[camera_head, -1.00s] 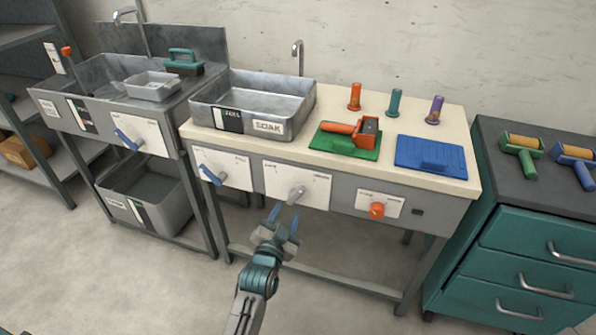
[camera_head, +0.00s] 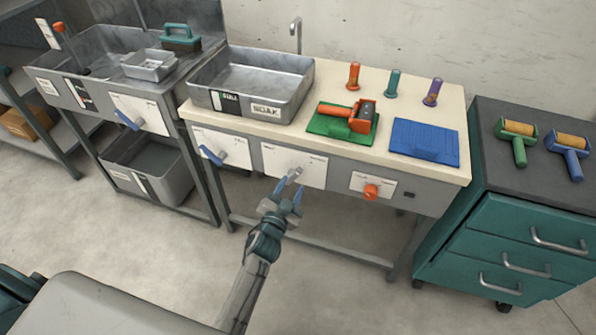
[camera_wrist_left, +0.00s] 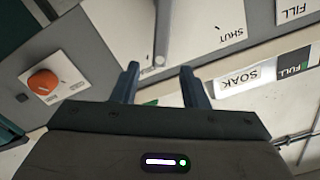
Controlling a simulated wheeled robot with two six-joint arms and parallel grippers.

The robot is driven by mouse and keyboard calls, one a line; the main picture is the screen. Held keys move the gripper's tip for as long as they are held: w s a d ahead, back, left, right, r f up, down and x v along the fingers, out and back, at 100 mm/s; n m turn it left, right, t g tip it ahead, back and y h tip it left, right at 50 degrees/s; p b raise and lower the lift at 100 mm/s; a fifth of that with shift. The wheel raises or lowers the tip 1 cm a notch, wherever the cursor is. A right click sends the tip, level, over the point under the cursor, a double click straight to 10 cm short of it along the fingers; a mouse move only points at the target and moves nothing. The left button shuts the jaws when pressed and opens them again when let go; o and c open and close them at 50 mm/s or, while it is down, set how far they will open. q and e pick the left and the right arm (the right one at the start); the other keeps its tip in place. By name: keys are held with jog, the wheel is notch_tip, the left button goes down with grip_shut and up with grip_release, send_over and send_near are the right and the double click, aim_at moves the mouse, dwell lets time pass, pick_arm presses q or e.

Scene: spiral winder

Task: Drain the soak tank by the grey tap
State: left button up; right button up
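The steel soak tank (camera_head: 291,103) sits on the bench, with a SOAK label and a FULL gauge on its front. The grey tap (camera_head: 294,175) is a lever on a white panel (camera_head: 311,171) on the bench front below the tank. My left gripper (camera_head: 289,190) is open just in front of the tap. In the left wrist view, its two fingers (camera_wrist_left: 160,72) are spread, with the grey tap (camera_wrist_left: 165,32) beyond and between the tips. I cannot tell whether they touch it. The wrist view shows SHUT and FILL on panels. My right gripper is not in view.
A blue lever (camera_head: 211,155) is left of the grey tap, and an orange knob (camera_head: 371,191) is right of it. A second sink (camera_head: 97,105) stands at the left. A teal drawer cabinet (camera_head: 520,245) stands at the right. The floor before the bench is clear.

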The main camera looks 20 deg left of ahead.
aim_at(297, 174)
pick_arm(q)
jog(key=w, duration=0.5)
jog(key=shift+w+b, duration=0.4)
jog(key=shift+w+d, duration=0.1)
jog(key=shift+w, duration=0.4)
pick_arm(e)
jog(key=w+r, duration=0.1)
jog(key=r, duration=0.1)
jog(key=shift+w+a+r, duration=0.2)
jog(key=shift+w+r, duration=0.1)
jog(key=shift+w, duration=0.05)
pick_arm(q)
grip_shut()
